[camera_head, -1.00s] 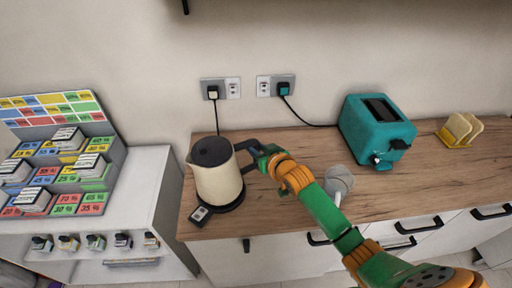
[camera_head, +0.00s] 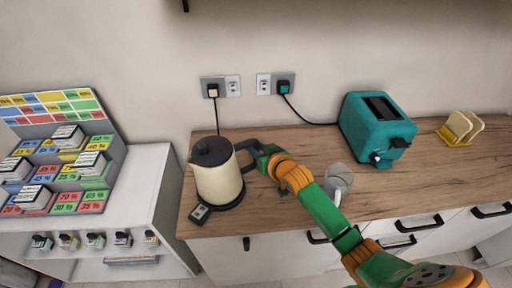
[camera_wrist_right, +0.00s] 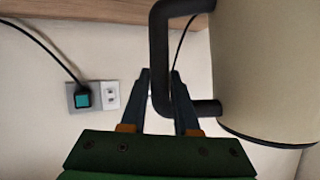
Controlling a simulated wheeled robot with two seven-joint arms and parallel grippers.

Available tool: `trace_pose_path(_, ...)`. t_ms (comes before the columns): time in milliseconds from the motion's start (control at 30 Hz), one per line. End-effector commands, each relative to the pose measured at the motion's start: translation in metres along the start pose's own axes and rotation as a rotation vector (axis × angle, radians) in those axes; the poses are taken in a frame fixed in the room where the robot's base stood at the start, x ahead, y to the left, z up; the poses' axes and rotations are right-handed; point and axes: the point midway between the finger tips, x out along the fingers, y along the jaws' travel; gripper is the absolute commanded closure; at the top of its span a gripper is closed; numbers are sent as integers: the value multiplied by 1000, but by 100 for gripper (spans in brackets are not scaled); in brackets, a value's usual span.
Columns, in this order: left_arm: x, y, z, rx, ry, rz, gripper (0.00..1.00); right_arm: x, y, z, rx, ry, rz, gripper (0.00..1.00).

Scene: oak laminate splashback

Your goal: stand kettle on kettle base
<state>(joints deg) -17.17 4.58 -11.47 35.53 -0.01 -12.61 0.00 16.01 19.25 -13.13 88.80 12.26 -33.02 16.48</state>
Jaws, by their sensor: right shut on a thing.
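The cream kettle (camera_head: 219,184) with a dark lid stands upright at the left end of the worktop. The black kettle base (camera_head: 200,213) shows under it, its small display part sticking out at the front left. The kettle is over the base; whether it is fully seated I cannot tell. My right gripper (camera_head: 263,157) is shut on the kettle's black handle, on the kettle's right side. In the right wrist view the fingers of the gripper (camera_wrist_right: 160,88) are at the handle (camera_wrist_right: 160,60), with the kettle body (camera_wrist_right: 265,75) at the right. My left gripper is not in view.
A teal toaster (camera_head: 376,130) and a yellow toast rack (camera_head: 460,129) stand on the wooden worktop (camera_head: 300,140) to the right. Wall sockets (camera_head: 233,86) with plugs and cords are behind. A white stand with coloured price labels (camera_head: 65,165) is at the left.

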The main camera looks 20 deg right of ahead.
Motion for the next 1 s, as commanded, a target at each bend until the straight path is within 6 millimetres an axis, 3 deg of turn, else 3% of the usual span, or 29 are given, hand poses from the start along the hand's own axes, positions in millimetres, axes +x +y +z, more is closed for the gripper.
trace_pose_path(67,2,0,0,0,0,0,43,1,0,1,1,3,-2,100)
trace_pose_path(100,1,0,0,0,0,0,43,1,0,1,1,2,-2,65)
trace_pose_path(133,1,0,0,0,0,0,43,0,-1,0,1,2,-2,58)
trace_pose_path(433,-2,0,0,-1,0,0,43,-1,0,3,-3,-7,1,58)
trace_pose_path(700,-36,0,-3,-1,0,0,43,-30,0,-3,-3,-6,1,58)
trace_pose_path(967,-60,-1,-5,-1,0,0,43,-59,0,-2,-2,-5,0,58)
trace_pose_path(1000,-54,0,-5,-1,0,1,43,-61,0,2,-2,-3,0,58)
